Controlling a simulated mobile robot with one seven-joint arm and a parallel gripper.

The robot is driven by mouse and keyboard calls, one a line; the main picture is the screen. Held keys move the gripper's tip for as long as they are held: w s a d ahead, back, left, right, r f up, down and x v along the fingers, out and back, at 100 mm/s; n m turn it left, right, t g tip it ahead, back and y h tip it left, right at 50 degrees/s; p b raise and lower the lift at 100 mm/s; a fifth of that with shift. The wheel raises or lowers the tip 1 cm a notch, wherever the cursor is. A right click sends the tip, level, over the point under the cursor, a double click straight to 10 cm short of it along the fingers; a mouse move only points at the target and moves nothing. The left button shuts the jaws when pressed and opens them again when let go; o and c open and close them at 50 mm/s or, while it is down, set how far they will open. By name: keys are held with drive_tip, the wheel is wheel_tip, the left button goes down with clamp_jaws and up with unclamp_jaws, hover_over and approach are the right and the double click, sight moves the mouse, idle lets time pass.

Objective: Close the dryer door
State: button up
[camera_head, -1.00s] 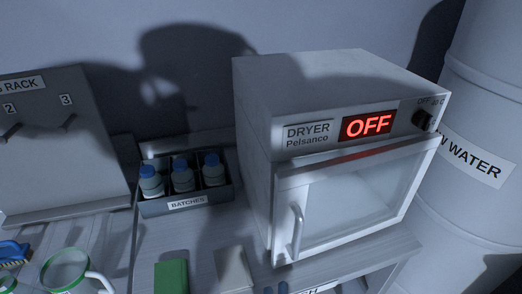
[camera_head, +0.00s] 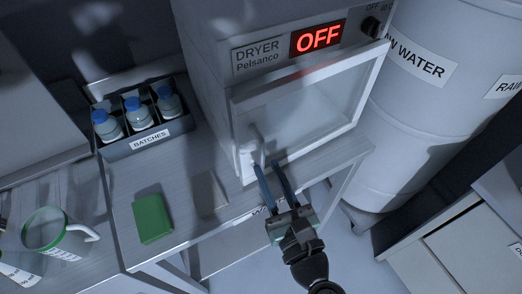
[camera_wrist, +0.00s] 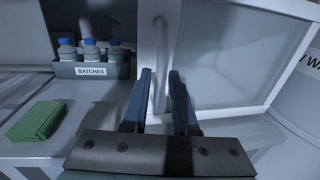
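The white dryer (camera_head: 205,70) stands on the bench, with a red OFF display (camera_head: 318,37). Its glass-fronted door (camera_head: 310,105) sits close to the front of the cabinet; I cannot tell for certain whether a narrow gap is left. A vertical bar handle (camera_head: 257,146) is on the door's left side. My gripper (camera_head: 266,165) is open, its two blue fingers pointing up at the lower part of the handle. In the wrist view the handle (camera_wrist: 160,50) appears between the fingertips (camera_wrist: 160,74). Contact cannot be made out.
A batches tray (camera_head: 118,150) with blue-capped bottles (camera_head: 138,112) stands left of the dryer. A large water barrel (camera_head: 400,120) stands to the right.

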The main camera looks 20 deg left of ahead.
sight(262, 159)
drive_tip(key=shift+x, duration=2.25)
drive_tip(key=shift+c, duration=0.2)
clamp_jaws()
drive_tip(key=shift+a+p, duration=0.1)
drive_tip(key=shift+p, duration=0.2)
